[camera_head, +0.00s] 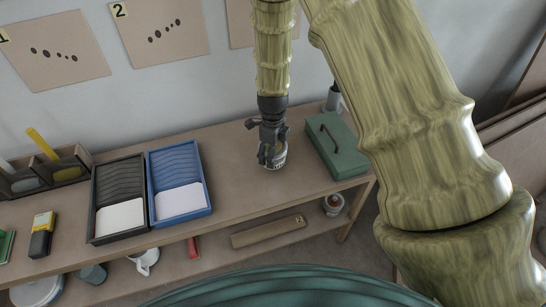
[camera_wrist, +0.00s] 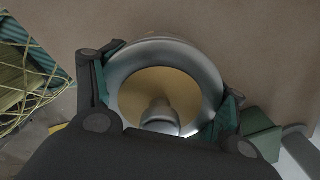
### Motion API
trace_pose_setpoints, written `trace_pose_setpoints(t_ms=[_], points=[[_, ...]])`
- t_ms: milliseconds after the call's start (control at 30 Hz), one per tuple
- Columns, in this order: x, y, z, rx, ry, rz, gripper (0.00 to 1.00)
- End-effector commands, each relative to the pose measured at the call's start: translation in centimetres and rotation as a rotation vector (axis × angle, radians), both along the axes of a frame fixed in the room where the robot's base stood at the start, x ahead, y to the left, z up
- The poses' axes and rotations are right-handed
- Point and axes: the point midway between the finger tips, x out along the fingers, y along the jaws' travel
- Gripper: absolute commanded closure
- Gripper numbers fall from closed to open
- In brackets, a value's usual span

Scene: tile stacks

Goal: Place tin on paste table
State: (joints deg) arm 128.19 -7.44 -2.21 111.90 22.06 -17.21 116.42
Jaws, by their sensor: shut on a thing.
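A small round tin (camera_head: 279,163) with a pale side is at the end of my gripper (camera_head: 271,158), over the right part of the wooden table (camera_head: 235,180). In the wrist view the tin (camera_wrist: 200,72) shows a silver rim, a tan top and a grey knob in the middle. My gripper (camera_wrist: 165,98) is shut around the tin, with a finger on each side. The fingers and wrist hide part of it. I cannot tell whether the tin touches the table top.
A green box with a handle (camera_head: 334,145) stands just right of the tin. A blue tray (camera_head: 208,175) and a black tray (camera_head: 93,215) lie to the left. A dark cylinder (camera_head: 334,99) stands behind the box. The table around the tin's front is clear.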

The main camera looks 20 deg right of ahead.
Motion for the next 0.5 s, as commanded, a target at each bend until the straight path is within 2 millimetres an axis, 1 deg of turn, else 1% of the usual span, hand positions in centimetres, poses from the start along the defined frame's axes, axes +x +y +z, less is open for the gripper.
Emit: trace_pose_setpoints(t_ms=[300,500], points=[[0.0,0.0,-2.5,0.0,0.001,0.0,0.95],[0.0,0.0,-3.0,0.0,-0.001,-0.001,0.95]])
